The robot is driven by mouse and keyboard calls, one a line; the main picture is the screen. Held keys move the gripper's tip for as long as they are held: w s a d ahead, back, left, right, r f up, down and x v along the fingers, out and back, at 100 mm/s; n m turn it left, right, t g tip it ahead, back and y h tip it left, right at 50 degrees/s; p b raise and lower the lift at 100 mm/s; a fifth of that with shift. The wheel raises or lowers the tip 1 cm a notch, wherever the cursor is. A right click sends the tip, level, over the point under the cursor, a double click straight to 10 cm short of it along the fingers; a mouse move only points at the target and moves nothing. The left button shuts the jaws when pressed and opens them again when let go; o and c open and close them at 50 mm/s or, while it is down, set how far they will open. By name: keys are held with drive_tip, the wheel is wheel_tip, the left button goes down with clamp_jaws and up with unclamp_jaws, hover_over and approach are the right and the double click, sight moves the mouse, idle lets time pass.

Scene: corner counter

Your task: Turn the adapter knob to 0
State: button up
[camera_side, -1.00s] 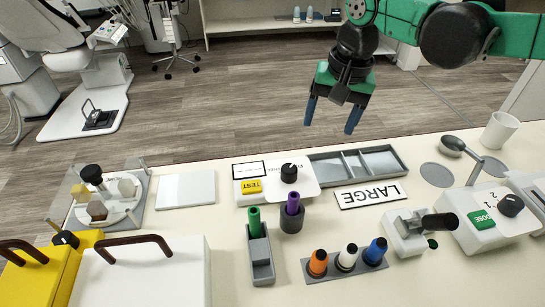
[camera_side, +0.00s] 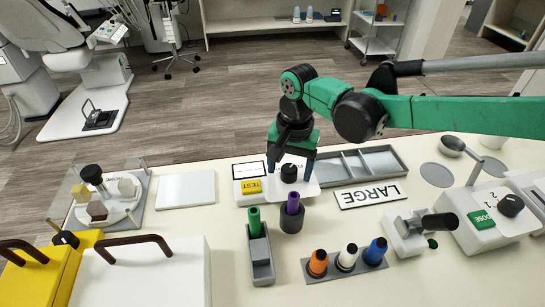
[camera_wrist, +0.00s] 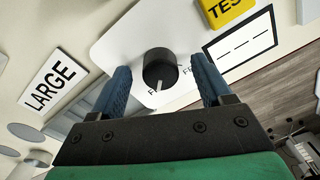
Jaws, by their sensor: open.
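The adapter knob (camera_side: 289,173) is a black round knob on a white plate (camera_side: 306,186), beside a yellow TEST button (camera_side: 251,187) and a small display (camera_side: 249,170). In the wrist view the knob (camera_wrist: 160,70) has a pale pointer line aimed down toward the gripper, and the display (camera_wrist: 245,42) shows dashes. The lettering around the knob is partly hidden. My gripper (camera_side: 289,176) is open over the plate, with one blue finger on each side of the knob. In the wrist view a gap shows between each finger and the knob.
A LARGE sign (camera_side: 369,194) and a grey divided tray (camera_side: 360,162) lie to the right. A purple-topped holder (camera_side: 292,212) and a green-topped holder (camera_side: 259,252) stand close in front. Orange, white and blue pieces stand on a rack (camera_side: 344,266). A white pad (camera_side: 186,190) lies left.

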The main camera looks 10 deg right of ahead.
clamp_jaws()
drive_tip(key=n, duration=0.4)
drive_tip(key=shift+n, duration=0.3)
drive_tip(key=n, duration=0.4)
drive_tip(key=shift+w+n, duration=0.1)
drive_tip(key=shift+n, duration=0.2)
drive_tip(key=n, duration=0.4)
drive_tip(key=shift+n+g, duration=0.3)
drive_tip(key=shift+n, duration=2.1)
